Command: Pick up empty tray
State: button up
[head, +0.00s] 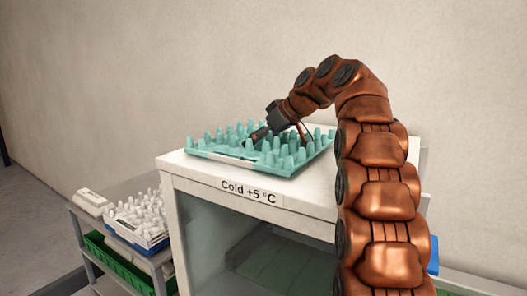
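A teal tray (223,158) with rows of upright pegs rests flat on the white cabinet, near its front edge. I see no eggs in it. My gripper (257,137) reaches down from the right to the middle of the tray, with its dark fingertips low among the pegs. The pegs and the viewing angle hide the finger gap, so I cannot tell whether it is open or shut or touches the tray. A second tray, white-pegged with a blue base (134,236), sits on a grey cart at the lower left.
The white cabinet (188,163) is labelled "Cold +5 °C" and has a glass front. The grey cart (115,189) also holds a white box (92,202) and, lower, a green crate (118,262). A plain wall stands behind. A blue object (433,256) shows partly behind my arm.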

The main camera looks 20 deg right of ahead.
jog(key=shift+s, duration=0.1)
jog(key=c, duration=1.3)
